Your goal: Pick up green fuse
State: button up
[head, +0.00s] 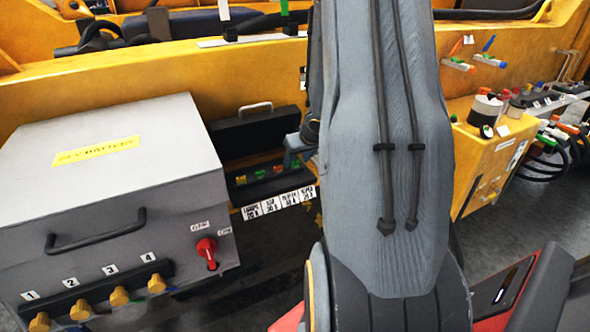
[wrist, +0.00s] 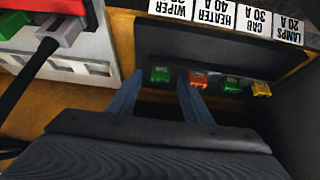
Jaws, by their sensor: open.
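The wrist view shows a row of small fuses in a dark holder. One green fuse (wrist: 160,75) is at the left end, below the upside-down WIPER label, and another green fuse (wrist: 231,84) is further right. An orange fuse (wrist: 197,78) sits between them. My gripper (wrist: 158,84) is open, its two bluish fingers pointing at the row. The left-end green fuse shows in the gap between the fingertips; I cannot tell whether they touch it. In the head view my gripper (head: 290,158) is at the right end of the row, partly hidden by my arm.
A yellow fuse (wrist: 261,89) ends the row. The fuse box's dark lid (head: 257,130) stands open behind the fuses. A grey battery box (head: 110,190) with a handle and red switch (head: 207,248) stands at left. In the wrist view, a dark cable (wrist: 25,75) runs at left.

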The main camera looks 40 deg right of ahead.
jog(key=shift+w+f, duration=0.15)
jog(key=shift+f, duration=0.1)
jog(key=c, duration=1.1)
jog(key=shift+c, duration=0.2)
jog(key=shift+r, duration=0.15)
